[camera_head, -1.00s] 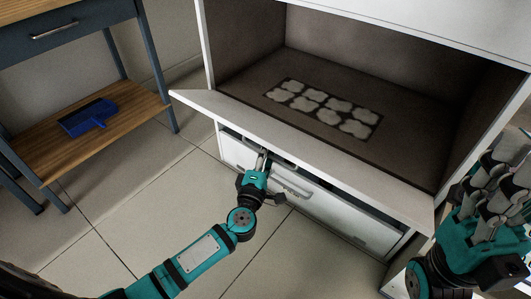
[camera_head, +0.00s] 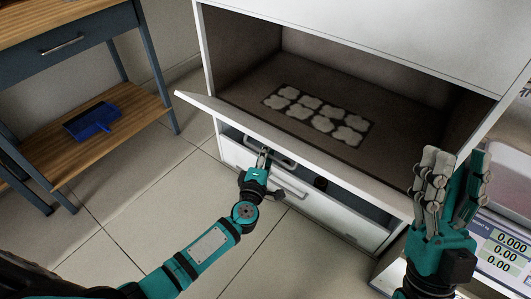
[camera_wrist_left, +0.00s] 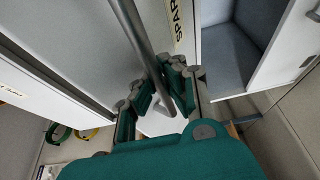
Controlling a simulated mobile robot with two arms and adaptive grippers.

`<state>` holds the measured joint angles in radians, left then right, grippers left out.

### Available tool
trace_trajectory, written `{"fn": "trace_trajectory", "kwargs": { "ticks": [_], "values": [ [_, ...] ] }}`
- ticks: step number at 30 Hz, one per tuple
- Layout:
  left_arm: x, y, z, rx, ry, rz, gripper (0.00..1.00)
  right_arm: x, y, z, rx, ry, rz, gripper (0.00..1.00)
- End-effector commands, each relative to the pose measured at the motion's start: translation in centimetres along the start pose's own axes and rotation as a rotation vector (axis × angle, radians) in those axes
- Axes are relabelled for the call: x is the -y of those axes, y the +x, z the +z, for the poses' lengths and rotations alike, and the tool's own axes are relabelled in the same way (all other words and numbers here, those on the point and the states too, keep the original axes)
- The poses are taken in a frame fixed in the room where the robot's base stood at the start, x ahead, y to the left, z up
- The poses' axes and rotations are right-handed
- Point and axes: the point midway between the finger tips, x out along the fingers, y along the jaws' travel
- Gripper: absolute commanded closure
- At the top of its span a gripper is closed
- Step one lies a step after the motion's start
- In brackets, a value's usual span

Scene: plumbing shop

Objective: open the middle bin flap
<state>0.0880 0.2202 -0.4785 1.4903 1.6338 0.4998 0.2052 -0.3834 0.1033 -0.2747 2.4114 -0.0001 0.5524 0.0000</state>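A white cabinet's bin flap (camera_head: 310,142) is tilted outward at the top edge in the head view, with a brown compartment (camera_head: 390,120) exposed behind it. My left gripper (camera_head: 265,155) is under this flap's front edge at a metal bar handle, which also shows in the left wrist view (camera_wrist_left: 138,32). There the bar runs between the gripper's fingers, which are closed around it. A label with partly visible lettering (camera_wrist_left: 179,20) is beside the bar. My right gripper (camera_head: 452,175) is raised at the right, fingers apart and empty.
A lower flap (camera_head: 322,212) with its own handle (camera_head: 287,187) is below, a dark gap at its top. A wooden-shelved bench (camera_head: 140,108) with a blue dustpan (camera_head: 92,121) stands left. A scale (camera_head: 503,240) is at the right. The tiled floor in front is clear.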

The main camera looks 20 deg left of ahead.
Motion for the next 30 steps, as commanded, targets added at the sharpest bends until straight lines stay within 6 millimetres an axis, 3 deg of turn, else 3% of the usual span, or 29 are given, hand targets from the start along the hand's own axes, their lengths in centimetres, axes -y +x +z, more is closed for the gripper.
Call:
{"fn": "trace_trajectory", "kwargs": {
  "ticks": [1,5,19,23,30],
  "values": [
    [-0.4,0.1,0.0,-0.001,0.004,0.009,1.0,0.0,0.0,0.0,-0.001,0.0,0.0,0.6],
    [-0.4,0.1,0.0,-0.001,0.003,0.008,0.79,0.0,0.0,0.0,-0.001,0.0,0.0,0.6],
    [-0.3,-0.3,0.1,0.001,0.0,0.006,0.79,0.0,0.1,-0.1,-0.004,0.0,0.001,0.6],
    [-0.2,-2.1,0.1,0.001,-0.002,0.004,0.79,0.0,0.1,-0.1,-0.003,0.0,0.001,0.6],
    [-0.1,-7.4,0.0,0.0,0.0,0.001,0.79,0.0,0.1,-0.1,-0.003,0.0,0.0,0.6]
  ]
}}
